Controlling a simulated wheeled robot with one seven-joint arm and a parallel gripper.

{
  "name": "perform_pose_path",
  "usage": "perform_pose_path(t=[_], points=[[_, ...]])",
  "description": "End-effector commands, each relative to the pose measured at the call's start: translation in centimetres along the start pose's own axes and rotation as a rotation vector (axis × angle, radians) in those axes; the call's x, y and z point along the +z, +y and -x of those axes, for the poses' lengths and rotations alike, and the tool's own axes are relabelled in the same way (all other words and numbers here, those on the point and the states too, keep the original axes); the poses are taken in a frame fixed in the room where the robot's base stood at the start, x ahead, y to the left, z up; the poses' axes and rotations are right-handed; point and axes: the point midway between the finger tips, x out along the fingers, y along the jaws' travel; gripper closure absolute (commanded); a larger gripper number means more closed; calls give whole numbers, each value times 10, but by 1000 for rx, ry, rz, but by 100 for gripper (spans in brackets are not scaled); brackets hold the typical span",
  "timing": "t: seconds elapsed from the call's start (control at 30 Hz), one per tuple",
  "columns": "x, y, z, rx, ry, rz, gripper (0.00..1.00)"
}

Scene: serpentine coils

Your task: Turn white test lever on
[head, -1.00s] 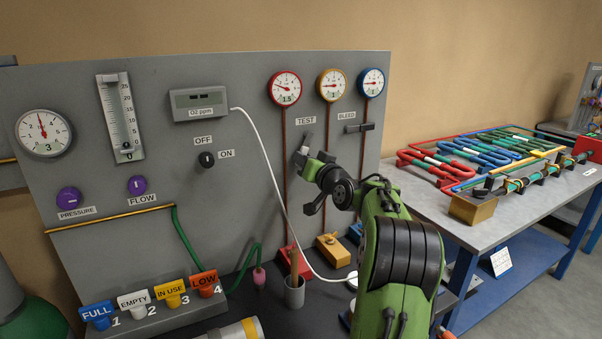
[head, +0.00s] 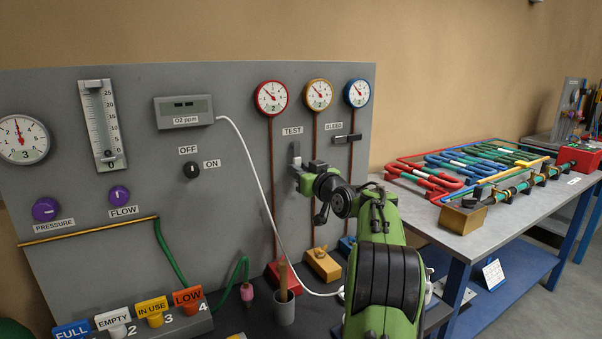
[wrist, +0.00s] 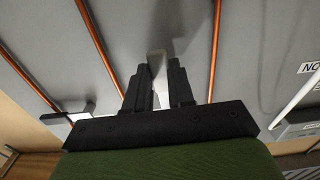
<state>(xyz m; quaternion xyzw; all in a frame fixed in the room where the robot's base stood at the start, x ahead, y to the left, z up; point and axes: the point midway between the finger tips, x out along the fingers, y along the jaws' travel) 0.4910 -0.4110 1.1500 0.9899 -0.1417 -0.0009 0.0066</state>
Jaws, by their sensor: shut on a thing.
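The white test lever (wrist: 158,66) shows in the wrist view as a pale bar between the two black fingers. My gripper (wrist: 160,88) is shut on it, with a finger on each side. In the head view my gripper (head: 297,170) is at the grey panel, just below the TEST label (head: 292,131). A grey mount (head: 296,149) shows above the fingers there. The lever itself is mostly hidden by my gripper in the head view, so its exact angle is hard to tell.
The dark BLEED lever (head: 347,138) sits to the right on the panel. Copper pipes (head: 271,190) run down beside my gripper. A white cable (head: 252,180) hangs to the left. A bench (head: 480,225) with coloured coils stands at the right.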

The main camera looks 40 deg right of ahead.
Motion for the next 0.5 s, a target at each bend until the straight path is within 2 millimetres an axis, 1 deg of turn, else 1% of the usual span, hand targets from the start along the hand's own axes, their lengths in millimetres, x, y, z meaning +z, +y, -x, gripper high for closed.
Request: perform_pose_path(t=[0.2, 0.23, 0.4, 0.5], points=[[2, 1, 0, 2, -5, 5, 100], [2, 1, 0, 2, -5, 5, 75], [1, 1, 0, 2, -3, 3, 51], [1, 1, 0, 2, -2, 3, 51]])
